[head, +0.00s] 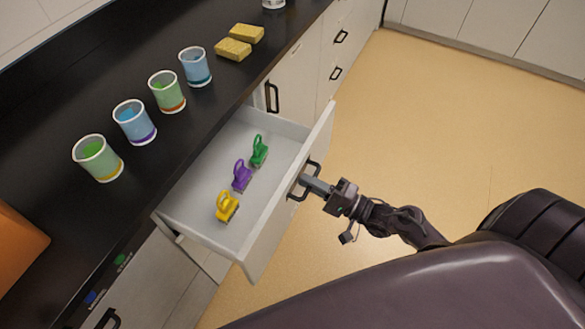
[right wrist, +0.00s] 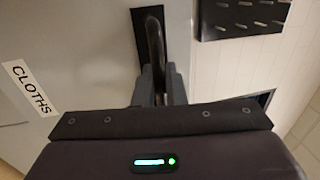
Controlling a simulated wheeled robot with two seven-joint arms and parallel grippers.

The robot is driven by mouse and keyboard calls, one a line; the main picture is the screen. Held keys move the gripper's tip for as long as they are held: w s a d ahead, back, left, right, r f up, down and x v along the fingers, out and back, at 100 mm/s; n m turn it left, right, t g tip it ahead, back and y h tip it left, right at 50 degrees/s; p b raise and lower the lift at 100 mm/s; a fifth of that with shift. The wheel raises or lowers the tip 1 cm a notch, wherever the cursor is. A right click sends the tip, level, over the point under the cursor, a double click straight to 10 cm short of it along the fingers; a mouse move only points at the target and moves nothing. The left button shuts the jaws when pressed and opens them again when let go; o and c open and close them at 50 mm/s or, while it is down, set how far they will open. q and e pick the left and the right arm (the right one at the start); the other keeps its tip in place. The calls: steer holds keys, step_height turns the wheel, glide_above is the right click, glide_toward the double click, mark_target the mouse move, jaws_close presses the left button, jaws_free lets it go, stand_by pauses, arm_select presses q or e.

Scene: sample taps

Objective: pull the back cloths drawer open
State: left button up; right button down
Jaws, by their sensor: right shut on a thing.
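The white drawer (head: 205,192) stands well out from the counter. A yellow (head: 227,207), a purple (head: 241,175) and a green (head: 259,151) small object lie in a row inside it. My right gripper (head: 312,184) is shut on the drawer's dark bar handle (head: 304,167). In the right wrist view the fingers (right wrist: 160,85) close around the handle (right wrist: 154,30), and a label (right wrist: 28,88) reading CLOTHS is on the pale front at left. My left gripper is not in view.
Several cups stand on the black counter (head: 55,150), including a green one (head: 98,158). Two yellow sponges (head: 233,49) lie farther back. An orange object (head: 18,250) is at the left edge. Other closed cabinet fronts line the counter. The tan floor (head: 420,120) at right is clear.

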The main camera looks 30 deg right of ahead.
steer(key=r+p+v, duration=0.2)
steer(key=p+v, duration=0.1)
steer(key=v, duration=0.8)
steer(key=shift+s+d, duration=0.4)
steer(key=c, duration=1.9)
jaws_free()
steer(key=shift+s, duration=0.1)
steer(key=b+v, duration=0.2)
steer(key=v, duration=0.5)
steer(key=shift+s+d, duration=0.2)
steer(key=shift+d, duration=0.05)
